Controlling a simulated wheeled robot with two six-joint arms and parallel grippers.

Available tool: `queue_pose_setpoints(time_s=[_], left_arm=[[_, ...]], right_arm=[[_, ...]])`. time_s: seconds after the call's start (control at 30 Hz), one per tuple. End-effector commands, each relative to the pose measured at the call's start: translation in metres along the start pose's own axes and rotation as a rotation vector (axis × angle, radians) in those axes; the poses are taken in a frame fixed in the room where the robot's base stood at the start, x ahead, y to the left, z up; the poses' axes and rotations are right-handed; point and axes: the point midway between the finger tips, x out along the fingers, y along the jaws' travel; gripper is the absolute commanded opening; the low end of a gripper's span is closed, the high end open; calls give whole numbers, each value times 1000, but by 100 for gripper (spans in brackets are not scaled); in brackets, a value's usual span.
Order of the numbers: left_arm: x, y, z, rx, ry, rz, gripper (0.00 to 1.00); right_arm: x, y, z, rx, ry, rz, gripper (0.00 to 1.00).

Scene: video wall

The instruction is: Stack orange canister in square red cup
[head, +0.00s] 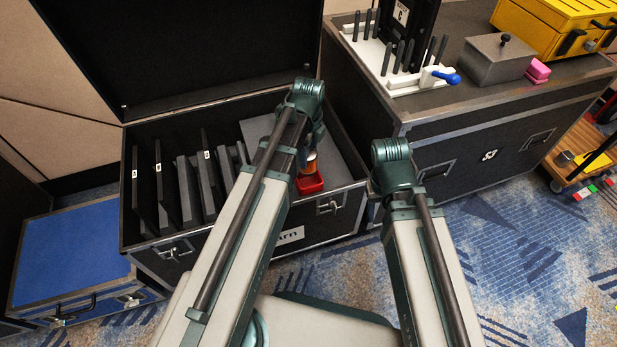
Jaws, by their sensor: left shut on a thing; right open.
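The square red cup (311,185) stands at the right end inside the open black case, on a grey surface. The orange canister (310,166) shows just above the cup, partly hidden by my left arm. I cannot tell whether its lower end is inside the cup or only above it. My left gripper (311,154) is mostly hidden behind my own arm and is shut on the orange canister. My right arm stands to the right of the case, and its gripper is out of sight behind the arm.
The open case (345,212) has upright dark panels (183,185) on its left and a raised lid behind. A second black case (480,150) at right carries a grey box (495,62), a pink block (538,71) and a yellow toolbox (545,28). A blue-topped case (70,255) stands left.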

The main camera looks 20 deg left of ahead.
Motion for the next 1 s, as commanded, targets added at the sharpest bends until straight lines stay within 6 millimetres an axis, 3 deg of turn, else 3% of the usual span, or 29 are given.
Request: queue_pose_setpoints(time_s=[0.03,0.2,0.53,0.83,1.0], left_arm=[[16,0,0,0,0,0,0],[41,0,0,0,0,0,0],[49,0,0,0,0,0,0],[83,0,0,0,0,0,0],[81,0,0,0,0,0,0]], right_arm=[[16,-1,-1,-1,0,1,50],[41,-4,-3,-3,1,3,50],[49,-5,-3,-6,2,1,50],[82,-9,-6,-12,4,-3,50],[81,-9,-6,-13,4,-3,50]])
